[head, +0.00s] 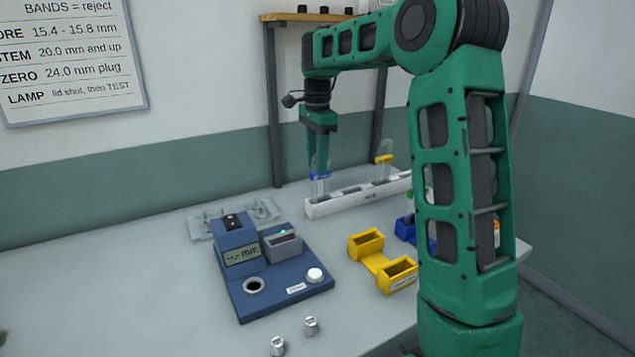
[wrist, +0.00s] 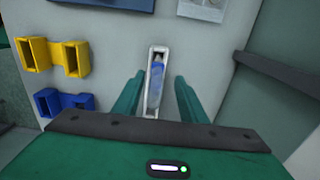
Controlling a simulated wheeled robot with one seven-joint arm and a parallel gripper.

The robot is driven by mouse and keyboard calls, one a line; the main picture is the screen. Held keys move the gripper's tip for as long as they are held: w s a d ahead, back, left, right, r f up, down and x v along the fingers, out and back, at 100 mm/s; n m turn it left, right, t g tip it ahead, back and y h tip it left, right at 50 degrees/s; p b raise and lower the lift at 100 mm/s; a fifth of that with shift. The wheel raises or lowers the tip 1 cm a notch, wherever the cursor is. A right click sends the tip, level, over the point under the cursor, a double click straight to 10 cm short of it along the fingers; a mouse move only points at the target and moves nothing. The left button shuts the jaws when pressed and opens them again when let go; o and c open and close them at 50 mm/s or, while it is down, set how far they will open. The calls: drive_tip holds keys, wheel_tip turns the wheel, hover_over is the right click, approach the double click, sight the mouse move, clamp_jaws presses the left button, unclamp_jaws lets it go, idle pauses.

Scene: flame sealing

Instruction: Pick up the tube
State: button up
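A clear tube with a blue band (head: 320,187) stands at the left end of the long white rack (head: 345,206). The wrist view shows a blue translucent tube (wrist: 157,82) in the rack, between my fingers. My gripper (head: 319,170) points down above that rack end, with its fingertips around the tube's upper part. In the wrist view my gripper (wrist: 159,80) is open, with a visible gap on each side of the tube. A second tube with a yellow band (head: 384,160) stands farther right in the rack.
A blue gauge (head: 262,296) with a display stands left of the rack. Yellow bins (head: 376,261) and blue bins (head: 405,228) sit to the right. Two metal plugs (head: 311,325) lie in front. A shelf post (head: 275,110) rises behind.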

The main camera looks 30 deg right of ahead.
drive_tip(key=shift+s+f, duration=0.2)
drive_tip(key=shift+f, duration=2.1)
clamp_jaws()
